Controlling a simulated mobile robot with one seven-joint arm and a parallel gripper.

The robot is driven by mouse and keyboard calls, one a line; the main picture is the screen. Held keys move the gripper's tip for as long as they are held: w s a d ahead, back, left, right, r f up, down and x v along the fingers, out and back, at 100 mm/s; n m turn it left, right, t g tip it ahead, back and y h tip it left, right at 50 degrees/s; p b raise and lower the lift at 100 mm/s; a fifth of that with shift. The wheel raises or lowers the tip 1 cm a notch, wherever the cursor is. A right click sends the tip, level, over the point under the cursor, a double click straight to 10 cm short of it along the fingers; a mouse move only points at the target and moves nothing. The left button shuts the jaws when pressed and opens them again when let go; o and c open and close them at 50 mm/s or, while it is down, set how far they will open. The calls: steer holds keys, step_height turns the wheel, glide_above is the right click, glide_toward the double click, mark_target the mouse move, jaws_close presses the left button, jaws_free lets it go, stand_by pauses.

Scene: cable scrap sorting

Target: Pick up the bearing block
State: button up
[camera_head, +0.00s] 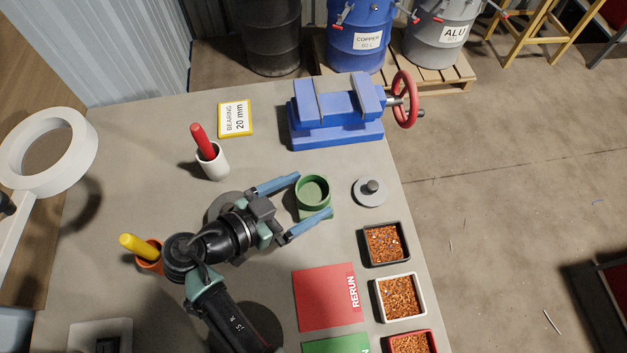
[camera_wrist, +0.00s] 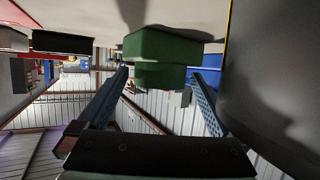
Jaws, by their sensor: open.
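The bearing block, a green square base with a round hollow ring on top (camera_head: 312,184), stands upright on the grey bench. My gripper (camera_head: 311,196) is open, with its two blue fingers spread on either side of the block in the head view. One fingertip is at the block's upper left and the other crosses in front of its base. In the wrist view the green block (camera_wrist: 162,46) lies ahead, between the open fingers (camera_wrist: 161,73). I cannot tell whether either finger touches it.
A grey disc with a knob (camera_head: 370,191) sits right of the block. A blue vise (camera_head: 335,118) stands behind it. A white cup with a red handle (camera_head: 213,164) is at left. Trays of copper granules (camera_head: 384,264) line the right edge, beside a red RERUN mat (camera_head: 318,297).

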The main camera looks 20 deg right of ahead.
steer(key=shift+d, duration=0.1)
steer(key=shift+c, duration=0.2)
jaws_close()
steer(key=shift+w+r, duration=0.1)
steer(key=shift+r, duration=0.05)
stand_by(0.3)
